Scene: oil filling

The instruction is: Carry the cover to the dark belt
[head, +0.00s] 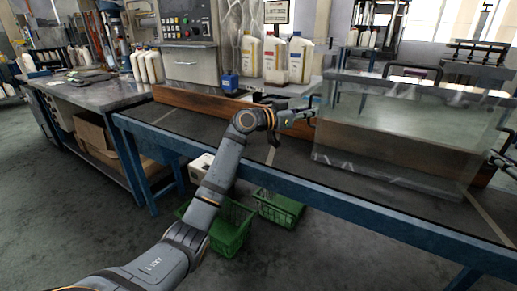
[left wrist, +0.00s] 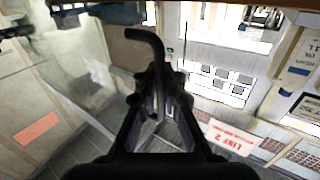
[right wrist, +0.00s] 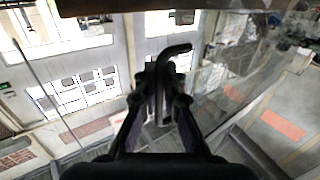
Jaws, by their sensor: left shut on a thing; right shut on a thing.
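The cover (head: 400,135) is a large clear box at the right of the head view. It appears level over the dark belt (head: 205,124), which is framed in blue. I cannot tell whether its lower edge touches the belt. My left gripper (head: 309,113) is shut on a dark bent handle at the cover's left side; the handle also shows in the left wrist view (left wrist: 150,42). My right gripper (right wrist: 160,88) is shut on a similar dark handle in the right wrist view. In the head view it is mostly cut off at the right edge.
A brown wooden rail (head: 200,104) runs along the belt's back. White jugs (head: 300,60) and a small blue container (head: 230,82) stand behind it. Green crates (head: 279,208) sit on the floor below. A grey workbench (head: 95,92) stands at left. The belt's left part is clear.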

